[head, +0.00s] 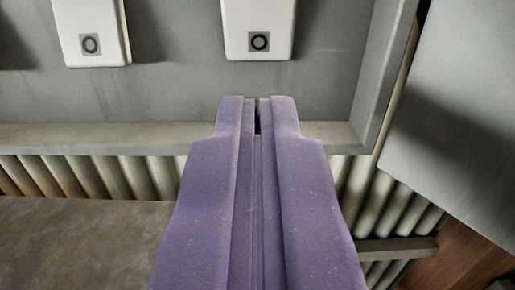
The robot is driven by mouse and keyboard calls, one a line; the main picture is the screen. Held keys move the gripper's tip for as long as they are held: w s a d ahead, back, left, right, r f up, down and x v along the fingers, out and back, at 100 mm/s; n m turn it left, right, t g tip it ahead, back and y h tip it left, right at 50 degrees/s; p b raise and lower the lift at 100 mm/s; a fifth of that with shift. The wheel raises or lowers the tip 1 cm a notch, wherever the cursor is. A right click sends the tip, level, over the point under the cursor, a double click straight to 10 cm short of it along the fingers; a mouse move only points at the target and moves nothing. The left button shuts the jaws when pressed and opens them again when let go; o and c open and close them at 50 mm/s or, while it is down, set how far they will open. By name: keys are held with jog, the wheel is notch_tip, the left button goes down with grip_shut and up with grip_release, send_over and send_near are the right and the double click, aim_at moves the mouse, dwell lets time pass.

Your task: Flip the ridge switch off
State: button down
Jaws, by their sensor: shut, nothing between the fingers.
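Two white switch plates show at the top of the head view, mounted on a grey panel. The left plate (85,15) and the right plate (255,15) each bear a small grey square with a dark ring near the lower edge. Both are cut off by the top of the picture, so their upper parts are hidden. I cannot tell which is the ridge switch, or whether either is on or off. My purple gripper (257,108) is shut and empty. Its tips appear below the right plate, apart from it in the picture.
The grey panel (180,95) has a raised frame (90,138) along its bottom and right. Ribbed pale cladding (100,178) lies below it. A grey board (465,110) stands at the right, and a brown surface (80,240) fills the lower left.

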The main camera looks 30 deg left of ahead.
jog(key=f+b+v, duration=0.1)
jog(key=v, duration=0.6)
jog(key=shift+s+f, duration=0.1)
jog(key=w+d+f+m+t+h+b, duration=0.2)
jog(key=d+m+t+h+b, duration=0.15)
jog(key=d+h+b, duration=0.8)
jog(key=s+d+f+m+g+b, duration=0.1)
jog(key=s+b, duration=0.3)
jog(key=b, duration=0.4)
jog(key=s+d+f+m+g+y+b, duration=0.1)
jog(key=s+m+g+b, duration=0.1)
jog(key=s+b, duration=0.3)
jog(key=b, duration=0.3)
jog(key=shift+s+f+b, duration=0.2)
jog(key=shift+s+b, duration=0.1)
jog(key=shift+b, duration=0.1)
